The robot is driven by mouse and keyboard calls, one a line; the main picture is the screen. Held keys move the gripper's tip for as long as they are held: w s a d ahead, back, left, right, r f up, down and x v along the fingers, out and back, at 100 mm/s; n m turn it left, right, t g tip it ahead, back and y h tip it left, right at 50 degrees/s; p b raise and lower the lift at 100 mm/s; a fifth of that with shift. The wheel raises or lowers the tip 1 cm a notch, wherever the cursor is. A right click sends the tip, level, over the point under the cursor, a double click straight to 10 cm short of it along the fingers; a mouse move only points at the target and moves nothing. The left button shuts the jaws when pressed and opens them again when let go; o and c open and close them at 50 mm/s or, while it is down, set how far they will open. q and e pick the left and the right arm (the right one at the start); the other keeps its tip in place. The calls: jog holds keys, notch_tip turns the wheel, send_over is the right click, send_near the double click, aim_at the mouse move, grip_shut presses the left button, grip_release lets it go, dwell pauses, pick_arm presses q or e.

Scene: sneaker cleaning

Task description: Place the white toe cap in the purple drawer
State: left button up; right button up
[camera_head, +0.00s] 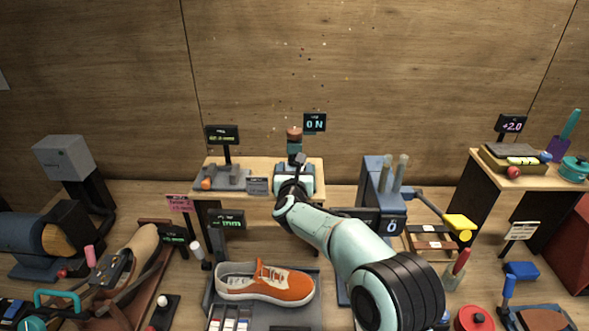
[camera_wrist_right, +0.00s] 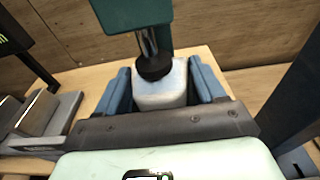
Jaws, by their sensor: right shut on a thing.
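My right gripper (camera_head: 294,172) reaches to the small wooden stand at the back middle in the head view. In the right wrist view, its two blue fingers (camera_wrist_right: 158,84) are shut on a white, smooth block-like piece (camera_wrist_right: 162,96), which appears to be the white toe cap. A dark round foot on a metal rod (camera_wrist_right: 153,64) is directly over the piece and overlaps its top in the picture; I cannot tell whether they touch. The head view hides the piece behind my arm. I cannot make out a purple drawer. My left gripper is out of view.
An orange sneaker (camera_head: 266,284) lies on a grey tray in front of the stand. A blue-grey device with upright rods (camera_head: 376,190) stands right of my arm. A grey fixture (camera_head: 228,179) is left on the stand. Tools crowd the front bench.

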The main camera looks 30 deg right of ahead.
jog(key=shift+s, duration=0.1)
jog(key=shift+f, duration=0.25)
jog(key=o, duration=0.8)
jog(key=shift+c, duration=0.2)
jog(key=shift+o, duration=1.4)
